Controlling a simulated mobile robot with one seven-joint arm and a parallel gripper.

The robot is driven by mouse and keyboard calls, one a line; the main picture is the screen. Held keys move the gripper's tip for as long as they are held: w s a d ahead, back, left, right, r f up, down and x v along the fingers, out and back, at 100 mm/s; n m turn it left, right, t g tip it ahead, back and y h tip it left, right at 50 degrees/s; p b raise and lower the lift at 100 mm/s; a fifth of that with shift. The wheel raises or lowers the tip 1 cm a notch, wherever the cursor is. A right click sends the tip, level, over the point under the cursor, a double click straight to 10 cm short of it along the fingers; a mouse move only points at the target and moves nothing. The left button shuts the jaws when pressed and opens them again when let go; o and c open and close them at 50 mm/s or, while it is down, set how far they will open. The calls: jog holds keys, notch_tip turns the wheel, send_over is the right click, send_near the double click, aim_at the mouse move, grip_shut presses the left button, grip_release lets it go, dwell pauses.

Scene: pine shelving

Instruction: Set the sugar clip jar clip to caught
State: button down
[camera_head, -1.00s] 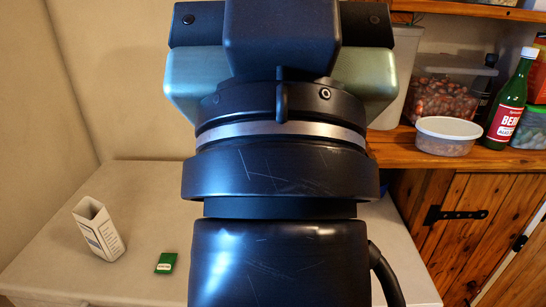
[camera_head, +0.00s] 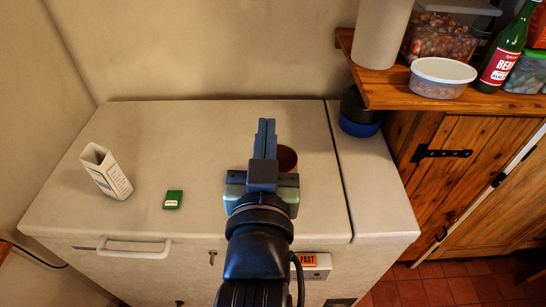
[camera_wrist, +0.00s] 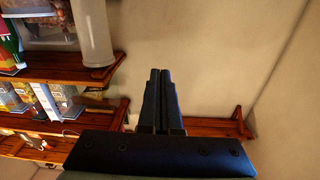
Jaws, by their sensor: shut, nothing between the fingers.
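I cannot pick out the sugar clip jar or its clip for certain in either view. A round brown thing (camera_head: 287,158) on the white chest's lid is partly hidden behind my gripper; I cannot tell what it is. My gripper (camera_head: 266,124) is shut and empty above the lid, its fingers pointing away from the head camera. In the wrist view, the fingers (camera_wrist: 160,75) lie together against the bare wall, touching nothing.
A white carton (camera_head: 105,172) and a green packet (camera_head: 173,200) are at left on the chest (camera_head: 240,115). A dark blue jar (camera_head: 360,113) stands at its right. A pine shelf (camera_head: 385,92) holds a pale cylinder (camera_head: 382,32), a lidded tub (camera_head: 441,78) and a green bottle (camera_head: 504,55).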

jog(key=s+f+g+p, duration=0.1)
jog(key=s+f+g, duration=0.1)
jog(key=f, duration=0.5)
jog(key=s+f+g+p, duration=0.1)
jog(key=s+f+g, duration=0.2)
jog(key=f, duration=0.5)
jog(key=shift+s+f, duration=0.3)
jog(key=shift+s, duration=0.25)
jog(key=shift+d, duration=0.1)
jog(key=s+f+p+x, duration=0.1)
jog(key=f+p+x, duration=0.1)
jog(key=x, duration=1)
jog(key=shift+w+f+p, duration=0.3)
jog(key=shift+f, duration=0.15)
jog(key=shift+d, duration=0.1)
jog(key=shift+f, duration=0.1)
